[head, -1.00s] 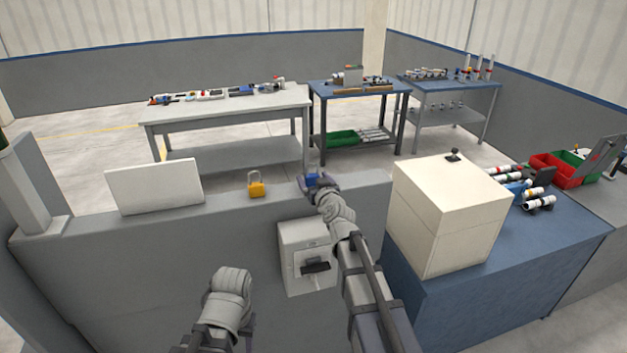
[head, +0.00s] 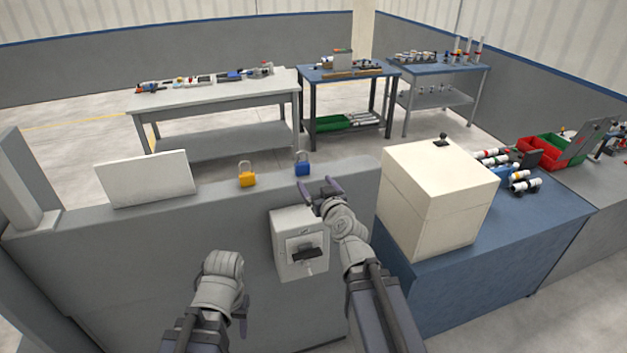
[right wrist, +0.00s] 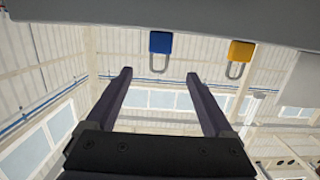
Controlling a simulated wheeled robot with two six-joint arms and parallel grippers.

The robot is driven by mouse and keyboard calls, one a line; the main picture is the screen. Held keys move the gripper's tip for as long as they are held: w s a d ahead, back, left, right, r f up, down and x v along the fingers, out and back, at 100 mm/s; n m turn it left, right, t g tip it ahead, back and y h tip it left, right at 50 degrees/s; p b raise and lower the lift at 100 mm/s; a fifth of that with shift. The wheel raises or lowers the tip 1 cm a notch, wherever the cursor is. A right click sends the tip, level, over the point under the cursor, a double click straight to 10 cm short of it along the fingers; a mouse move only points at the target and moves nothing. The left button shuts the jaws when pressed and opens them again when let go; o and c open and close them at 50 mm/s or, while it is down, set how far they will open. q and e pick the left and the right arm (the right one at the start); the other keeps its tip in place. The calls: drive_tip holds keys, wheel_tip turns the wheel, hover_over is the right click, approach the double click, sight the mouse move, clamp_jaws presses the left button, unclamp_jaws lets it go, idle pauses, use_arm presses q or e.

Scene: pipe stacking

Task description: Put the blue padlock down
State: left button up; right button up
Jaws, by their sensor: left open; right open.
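The blue padlock (head: 302,169) stands upright, shackle up, on the top of the grey low wall (head: 230,192). It also shows in the right wrist view (right wrist: 160,44), upside down against the wall's edge. The yellow padlock (head: 247,179) stands to its left on the same ledge. My right gripper (head: 320,187) is open and empty, a little in front of and below the blue padlock, apart from it; its two fingers (right wrist: 160,90) show spread in the right wrist view. My left gripper (head: 243,304) is low in front of the wall; its fingers are mostly hidden behind the wrist.
A grey box with a black handle (head: 309,254) is on the wall's front, below my right gripper. A white panel (head: 147,180) stands on the ledge at left. A large cream box (head: 438,200) stands on the blue bench (head: 520,240) at right.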

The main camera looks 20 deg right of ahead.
drive_tip(key=a+f, duration=0.1)
drive_tip(key=a, duration=0.1)
drive_tip(key=a+f+n+g+y, duration=0.1)
drive_tip(key=a, duration=0.1)
drive_tip(key=s+a+f+g+y, duration=0.1)
drive_tip(key=a, duration=0.1)
drive_tip(key=shift+f+n, duration=0.1)
drive_tip(key=shift+n, duration=0.3)
drive_tip(key=s+a+f+n+g+y, duration=0.2)
drive_tip(key=s+a+f+g, duration=0.3)
drive_tip(key=a+f, duration=0.3)
drive_tip(key=s+f+g+h, duration=0.3)
drive_tip(key=s+g, duration=0.2)
drive_tip(key=s, duration=0.4)
drive_tip(key=s+a+f+g+h, duration=0.1)
drive_tip(key=s+f+g+h, duration=0.2)
drive_tip(key=s, duration=0.6)
drive_tip(key=shift+s+a+f+m+g, duration=0.15)
drive_tip(key=shift+a+f+m+g, duration=0.15)
drive_tip(key=shift+f+g, duration=0.5)
drive_tip(key=shift+r, duration=0.1)
drive_tip(key=shift+c, duration=0.4)
